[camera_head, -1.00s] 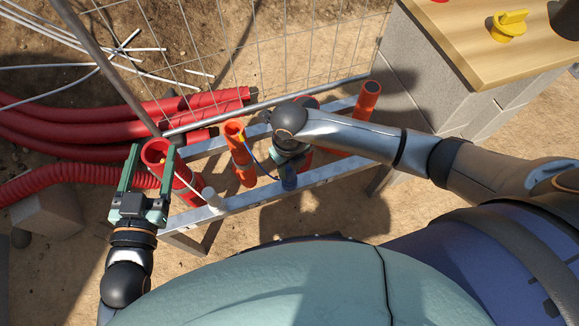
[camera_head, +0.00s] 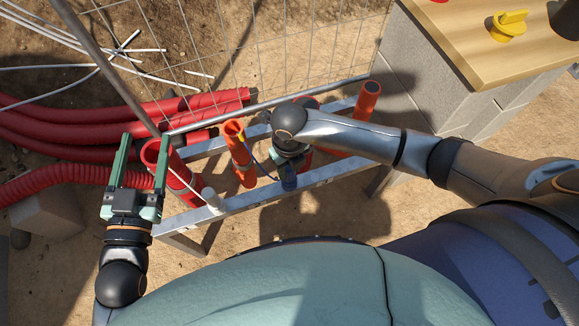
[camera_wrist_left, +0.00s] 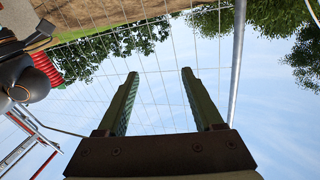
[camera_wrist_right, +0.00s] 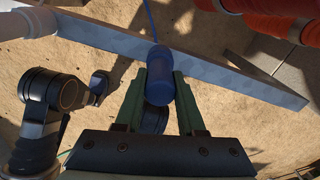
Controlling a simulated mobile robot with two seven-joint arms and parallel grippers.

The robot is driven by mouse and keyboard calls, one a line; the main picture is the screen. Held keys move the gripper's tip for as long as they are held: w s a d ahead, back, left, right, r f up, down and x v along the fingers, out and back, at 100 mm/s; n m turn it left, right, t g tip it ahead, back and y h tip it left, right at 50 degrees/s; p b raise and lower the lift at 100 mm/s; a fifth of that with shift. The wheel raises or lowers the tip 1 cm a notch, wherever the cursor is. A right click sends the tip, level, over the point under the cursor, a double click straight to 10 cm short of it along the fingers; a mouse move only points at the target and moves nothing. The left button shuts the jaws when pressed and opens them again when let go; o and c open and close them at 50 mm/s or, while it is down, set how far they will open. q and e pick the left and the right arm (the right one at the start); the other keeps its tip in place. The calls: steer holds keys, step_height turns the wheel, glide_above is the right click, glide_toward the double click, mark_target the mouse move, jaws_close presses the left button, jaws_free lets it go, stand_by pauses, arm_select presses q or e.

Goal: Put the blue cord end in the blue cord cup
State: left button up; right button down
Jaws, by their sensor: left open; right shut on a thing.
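The blue cord end (camera_wrist_right: 159,72) is a blue cylinder between the fingertips of my right gripper (camera_wrist_right: 160,85), which is shut on it. A thin blue cord (camera_head: 262,168) runs to it from an orange pipe (camera_head: 240,155). In the right wrist view a darker blue round shape (camera_wrist_right: 153,118), which looks like the blue cord cup, shows just under the cord end; I cannot tell whether they touch. In the head view my right forearm and wrist partly hide this place. My left gripper (camera_head: 143,150) is open and empty beside the red pipe (camera_head: 180,172).
A metal rail frame (camera_head: 250,195) carries the upright pipes and a white cup-like piece (camera_head: 212,198). Wire fence (camera_head: 290,50) stands behind. Large red hoses (camera_head: 80,115) lie at left. A wooden-topped block counter (camera_head: 460,35) stands at right.

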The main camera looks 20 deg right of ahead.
steer(key=c, duration=0.9)
jaws_free()
steer(key=shift+f, duration=0.25)
steer(key=o, duration=0.4)
steer(key=shift+r, duration=0.2)
